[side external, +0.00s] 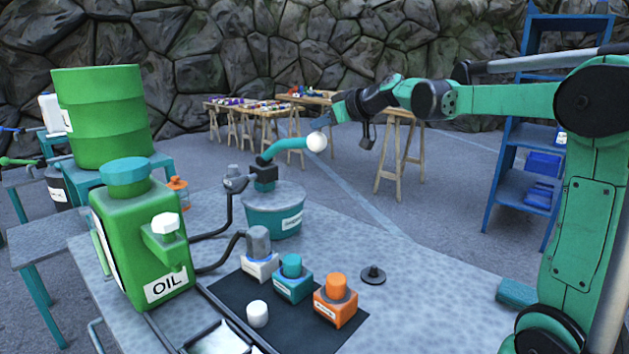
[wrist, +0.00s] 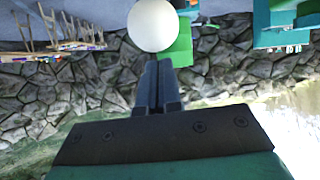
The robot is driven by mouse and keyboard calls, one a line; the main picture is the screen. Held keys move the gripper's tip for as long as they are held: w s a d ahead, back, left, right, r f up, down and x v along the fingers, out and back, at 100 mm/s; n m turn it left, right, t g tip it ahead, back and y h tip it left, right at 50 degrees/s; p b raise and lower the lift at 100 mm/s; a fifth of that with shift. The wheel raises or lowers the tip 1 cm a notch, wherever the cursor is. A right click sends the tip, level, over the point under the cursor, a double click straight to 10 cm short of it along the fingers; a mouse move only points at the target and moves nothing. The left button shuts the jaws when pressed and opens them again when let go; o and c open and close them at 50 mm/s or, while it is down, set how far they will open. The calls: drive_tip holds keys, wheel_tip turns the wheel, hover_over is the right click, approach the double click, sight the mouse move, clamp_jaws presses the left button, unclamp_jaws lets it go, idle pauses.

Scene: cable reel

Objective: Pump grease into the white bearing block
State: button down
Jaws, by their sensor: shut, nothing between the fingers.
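The white bearing block (side external: 259,268) stands at the back left of a row on the dark mat. A grey hose coupler (side external: 258,240) sits on top of it. The grease pump (side external: 272,215) is a teal bucket with a grey lid. Its teal lever (side external: 285,147) slopes up to the right and ends in a white ball knob (side external: 317,142). My gripper (side external: 325,122) is shut and empty, at the knob's upper side. In the wrist view the closed fingers (wrist: 157,85) point at the white knob (wrist: 152,25); contact cannot be told.
A teal block (side external: 292,285) and an orange block (side external: 335,308) stand beside the white one. A white cap (side external: 257,314) lies on the mat (side external: 225,290). A green oil can (side external: 145,245) stands left, hiding part of the hose (side external: 222,262). The bench behind the orange block is mostly clear.

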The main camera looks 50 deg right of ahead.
drive_tip(key=shift+f, duration=0.1)
drive_tip(key=s+f, duration=0.3)
drive_tip(key=f, duration=1.3)
drive_tip(key=shift+a, duration=0.1)
drive_tip(key=shift+r, duration=0.1)
